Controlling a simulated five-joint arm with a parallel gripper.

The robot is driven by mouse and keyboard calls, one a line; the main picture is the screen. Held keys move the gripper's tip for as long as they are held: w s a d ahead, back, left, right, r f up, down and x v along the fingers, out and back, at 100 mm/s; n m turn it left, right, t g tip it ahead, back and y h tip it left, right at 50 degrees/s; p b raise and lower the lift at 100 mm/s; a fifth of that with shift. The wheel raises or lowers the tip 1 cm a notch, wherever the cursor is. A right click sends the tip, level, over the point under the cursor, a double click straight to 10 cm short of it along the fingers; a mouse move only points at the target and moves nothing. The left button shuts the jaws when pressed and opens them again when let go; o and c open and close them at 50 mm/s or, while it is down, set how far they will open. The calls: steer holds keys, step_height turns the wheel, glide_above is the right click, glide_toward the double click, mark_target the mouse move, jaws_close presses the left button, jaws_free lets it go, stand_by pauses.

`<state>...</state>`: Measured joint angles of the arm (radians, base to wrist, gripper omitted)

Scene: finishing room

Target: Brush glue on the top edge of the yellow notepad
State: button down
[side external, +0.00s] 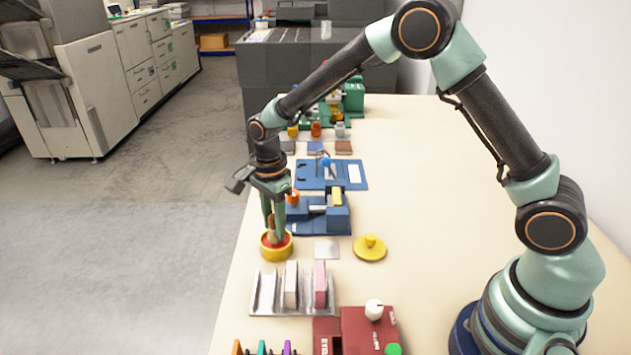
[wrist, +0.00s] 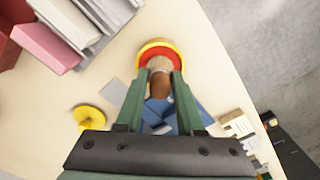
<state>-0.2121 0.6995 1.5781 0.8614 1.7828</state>
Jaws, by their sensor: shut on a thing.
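My gripper (side external: 273,232) is shut on a brush (wrist: 159,88) with a brown handle and pale bristles. The brush points down into a yellow glue pot (side external: 277,254) with red inside; the pot also shows in the wrist view (wrist: 158,43). The bristles are at the pot's mouth; I cannot tell how deep they reach. A metal rack (side external: 283,311) in front of the pot holds upright pads: a white one (side external: 267,291), a cream one (side external: 291,284) and a pink one (side external: 320,284). A small yellow block (side external: 337,197) sits at the blue fixture; I cannot tell which is the yellow notepad.
A yellow lid (side external: 370,250) with a knob lies right of the pot. A thin grey plate (side external: 327,249) lies between them. A blue fixture (side external: 320,225) stands behind, and a red box (side external: 355,330) with a white knob in front. The table's left edge is close to the pot.

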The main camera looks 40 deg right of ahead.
mark_target(273, 216)
steer(key=shift+f, duration=0.55)
stand_by(1.2)
steer(key=shift+r, duration=3.6)
